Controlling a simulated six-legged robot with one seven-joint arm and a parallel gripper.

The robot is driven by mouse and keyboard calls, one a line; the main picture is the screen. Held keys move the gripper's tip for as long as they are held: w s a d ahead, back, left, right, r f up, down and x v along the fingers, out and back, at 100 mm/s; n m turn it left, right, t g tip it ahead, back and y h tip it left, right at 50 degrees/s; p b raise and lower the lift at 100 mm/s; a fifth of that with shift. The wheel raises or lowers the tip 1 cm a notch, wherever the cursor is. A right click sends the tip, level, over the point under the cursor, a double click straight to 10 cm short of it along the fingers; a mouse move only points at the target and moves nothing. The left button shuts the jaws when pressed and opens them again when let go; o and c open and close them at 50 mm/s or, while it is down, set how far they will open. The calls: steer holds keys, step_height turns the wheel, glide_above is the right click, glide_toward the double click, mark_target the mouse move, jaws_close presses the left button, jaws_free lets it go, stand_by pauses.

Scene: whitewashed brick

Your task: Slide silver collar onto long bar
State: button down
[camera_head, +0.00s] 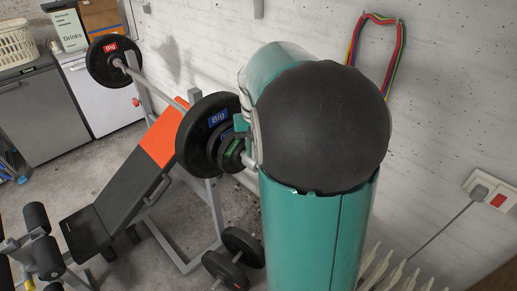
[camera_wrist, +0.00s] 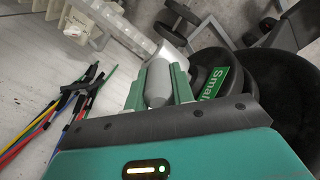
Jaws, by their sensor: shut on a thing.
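The long bar (camera_head: 175,98) lies across the bench rack, with black plates at both ends. My gripper (camera_wrist: 159,80) is at the near end of the bar, beside the plates, and mostly hidden by my arm in the head view. In the wrist view its two green fingers are either side of a grey rounded piece, which looks like the bar's end. A bright silver piece, seemingly the silver collar (camera_wrist: 171,50), shows at the fingertips, and my gripper is shut on it. How far the collar is around the bar cannot be told.
A small plate with a green label (camera_wrist: 214,82) is close beside the fingers. A large plate (camera_head: 190,140) is behind it. Dumbbells (camera_head: 240,246) lie on the floor below. The orange and black bench (camera_head: 125,190) is left. Coloured bands (camera_head: 352,35) hang on the white brick wall.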

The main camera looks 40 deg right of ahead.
steer(key=shift+w+a, duration=0.1)
steer(key=shift+w, duration=0.75)
steer(key=c, duration=1.1)
jaws_free()
step_height(320, 180, up, 14)
steer(key=shift+f, duration=0.1)
